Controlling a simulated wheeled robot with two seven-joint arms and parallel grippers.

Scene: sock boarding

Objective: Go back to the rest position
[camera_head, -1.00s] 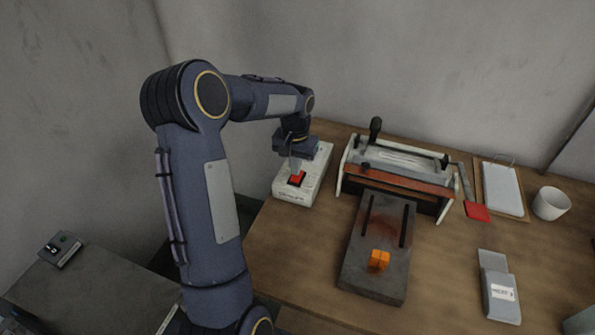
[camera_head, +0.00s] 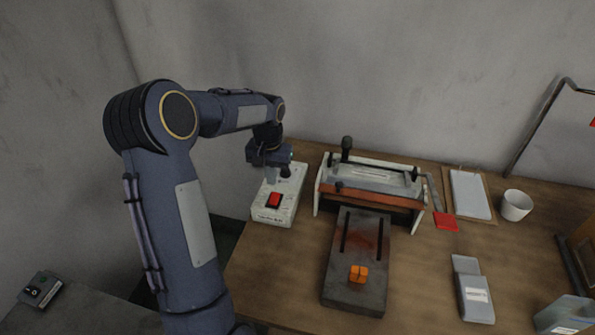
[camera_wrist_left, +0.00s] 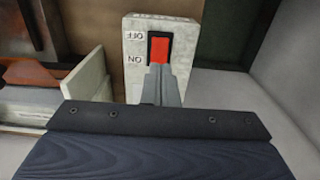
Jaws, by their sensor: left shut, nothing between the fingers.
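My left gripper (camera_head: 270,176) is shut and empty, pointing down over the back part of a white switch box. The white switch box (camera_head: 290,190) stands at the table's left back and carries a red rocker switch (camera_head: 275,200). My right gripper is not in view.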

